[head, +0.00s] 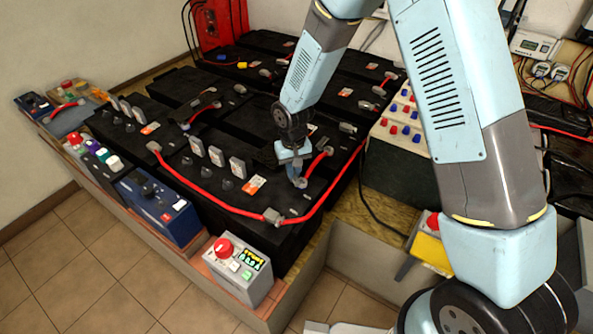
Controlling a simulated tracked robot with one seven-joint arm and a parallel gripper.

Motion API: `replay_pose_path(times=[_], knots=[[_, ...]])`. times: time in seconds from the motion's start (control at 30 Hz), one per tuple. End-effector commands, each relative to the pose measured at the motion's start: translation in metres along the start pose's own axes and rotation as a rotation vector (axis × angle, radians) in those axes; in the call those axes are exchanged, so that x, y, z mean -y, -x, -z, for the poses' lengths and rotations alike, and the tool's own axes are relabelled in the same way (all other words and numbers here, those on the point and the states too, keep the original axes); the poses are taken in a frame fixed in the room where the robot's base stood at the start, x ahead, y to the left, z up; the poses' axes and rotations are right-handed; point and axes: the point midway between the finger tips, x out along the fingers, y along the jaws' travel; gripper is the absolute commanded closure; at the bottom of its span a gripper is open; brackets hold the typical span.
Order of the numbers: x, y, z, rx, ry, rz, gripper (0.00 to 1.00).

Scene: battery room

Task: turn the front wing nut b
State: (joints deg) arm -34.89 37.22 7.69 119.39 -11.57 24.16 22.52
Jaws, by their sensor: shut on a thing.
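My gripper (297,176) points down onto the top of the front black battery (262,225), between the white caps and a red cable's end. Its fingers are shut at a small grey terminal fitting there. The front wing nut b is at the fingertips and mostly hidden by them, so its angle cannot be told.
A thick red cable (205,198) runs along the front battery to a grey clamp (272,215). White upright caps (216,155) stand close left of my gripper. A grey box with a red button (238,270) is at the front. A box with red and blue terminals (398,130) stands right.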

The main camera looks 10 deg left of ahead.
Motion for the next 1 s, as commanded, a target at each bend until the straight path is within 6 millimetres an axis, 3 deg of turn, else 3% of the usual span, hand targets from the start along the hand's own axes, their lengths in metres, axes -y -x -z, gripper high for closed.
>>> replay_pose_path(times=[0.5,1.0], knots=[[0.0036,-0.0013,-0.0026,0.004,0.463,0.005,1.0],[0.0055,-0.0008,-0.0024,0.001,0.677,0.006,1.0]])
